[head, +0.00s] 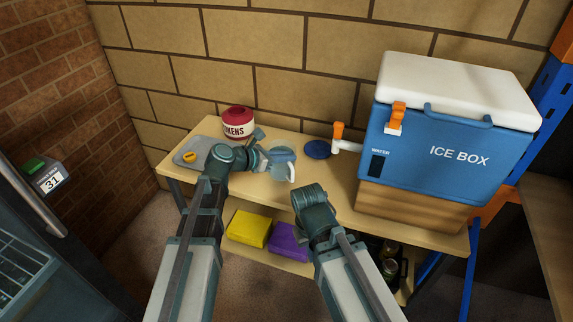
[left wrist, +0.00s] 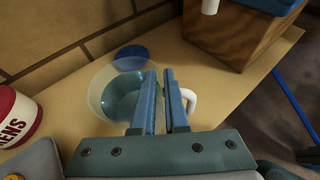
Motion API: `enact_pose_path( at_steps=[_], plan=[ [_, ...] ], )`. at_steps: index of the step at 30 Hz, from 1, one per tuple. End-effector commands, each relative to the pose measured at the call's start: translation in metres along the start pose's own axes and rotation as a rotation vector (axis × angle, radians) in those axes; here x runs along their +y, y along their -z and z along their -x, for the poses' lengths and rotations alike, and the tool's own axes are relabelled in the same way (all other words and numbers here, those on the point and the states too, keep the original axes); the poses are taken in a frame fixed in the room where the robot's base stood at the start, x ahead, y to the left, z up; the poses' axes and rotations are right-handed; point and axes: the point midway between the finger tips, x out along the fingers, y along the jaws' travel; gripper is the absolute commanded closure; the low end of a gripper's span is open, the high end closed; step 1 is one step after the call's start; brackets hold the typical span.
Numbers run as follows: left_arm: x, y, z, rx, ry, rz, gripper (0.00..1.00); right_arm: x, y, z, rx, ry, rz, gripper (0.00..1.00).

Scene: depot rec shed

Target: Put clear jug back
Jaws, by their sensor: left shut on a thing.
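The clear jug (head: 284,155) is see-through and bluish with a white handle, over the wooden bench left of a round blue mat (head: 317,149). My left gripper (head: 266,157) reaches it from the left. In the left wrist view the two fingers (left wrist: 164,78) are closed together between the jug body (left wrist: 112,92) and its handle (left wrist: 190,102), shut on the jug. The blue mat (left wrist: 131,57) lies just beyond it. I cannot tell whether the jug is lifted. My right gripper (head: 312,196) is at the bench's front edge, its fingers hidden.
A blue ice box (head: 440,150) with an orange-and-white tap (head: 340,138) stands on a wooden block (head: 410,208) at right. A red-and-white tub (head: 238,122) and a grey tray (head: 192,151) are at left. Yellow (head: 249,228) and purple (head: 288,241) packs lie on the lower shelf.

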Motion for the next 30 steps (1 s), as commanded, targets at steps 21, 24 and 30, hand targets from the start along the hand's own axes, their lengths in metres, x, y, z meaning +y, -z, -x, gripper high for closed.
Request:
enact_pose_path(
  at_steps=[21,24,30],
  plan=[
    [-0.004,0.031,-0.017,0.000,-0.002,0.001,0.85,-0.003,0.002,-0.035,0.000,0.000,0.000,1.00],
    [-0.004,0.030,-0.017,0.000,-0.002,0.001,0.67,-0.003,0.002,-0.035,0.000,0.000,0.000,1.00],
    [-0.004,0.031,-0.017,0.000,-0.002,0.001,0.59,-0.003,0.002,-0.035,0.000,0.000,0.000,1.00]
  ],
)
